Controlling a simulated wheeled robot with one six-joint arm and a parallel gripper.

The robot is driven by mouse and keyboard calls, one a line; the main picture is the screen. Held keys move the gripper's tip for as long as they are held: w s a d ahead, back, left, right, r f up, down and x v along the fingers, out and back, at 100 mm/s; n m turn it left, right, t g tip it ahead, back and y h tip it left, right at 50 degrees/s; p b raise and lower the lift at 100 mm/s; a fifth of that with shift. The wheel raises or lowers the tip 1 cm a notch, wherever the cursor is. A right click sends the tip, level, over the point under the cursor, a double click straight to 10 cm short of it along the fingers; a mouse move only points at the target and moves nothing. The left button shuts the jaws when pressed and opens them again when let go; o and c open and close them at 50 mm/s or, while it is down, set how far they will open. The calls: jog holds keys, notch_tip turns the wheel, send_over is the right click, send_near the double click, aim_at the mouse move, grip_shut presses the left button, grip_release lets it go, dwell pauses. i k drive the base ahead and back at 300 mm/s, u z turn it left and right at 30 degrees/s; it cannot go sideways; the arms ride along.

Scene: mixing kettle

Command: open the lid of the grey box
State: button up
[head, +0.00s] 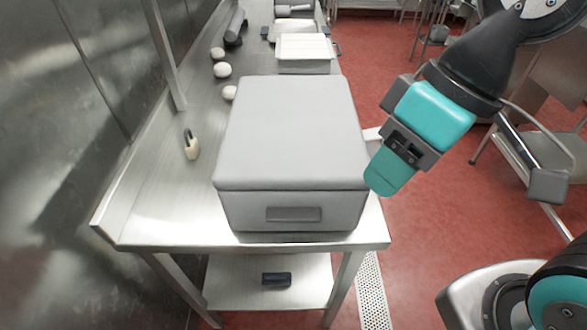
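The grey box (292,208) stands near the front end of the steel table. Its wide, flat lid (292,130) is down and looks closed. A recessed grip (293,214) shows on the front face below the lid. My gripper (388,172) comes in from the upper right and overlaps the box's right edge in the picture. I cannot tell whether it touches the box. Its fingers are not clearly made out, so I cannot tell whether it is open or shut. The box's right side is partly hidden.
The steel table (170,228) has a wall close on its left. A padlock-like item (191,145) lies left of the box. Several pale round items, including one (222,70), and a white tray (303,47) lie behind. A dark block (276,279) sits on the lower shelf.

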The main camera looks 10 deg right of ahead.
aim_at(281, 133)
jog(key=k, duration=0.5)
jog(key=z, duration=1.65)
jog(key=i, duration=1.15)
jog(key=u, duration=2.35)
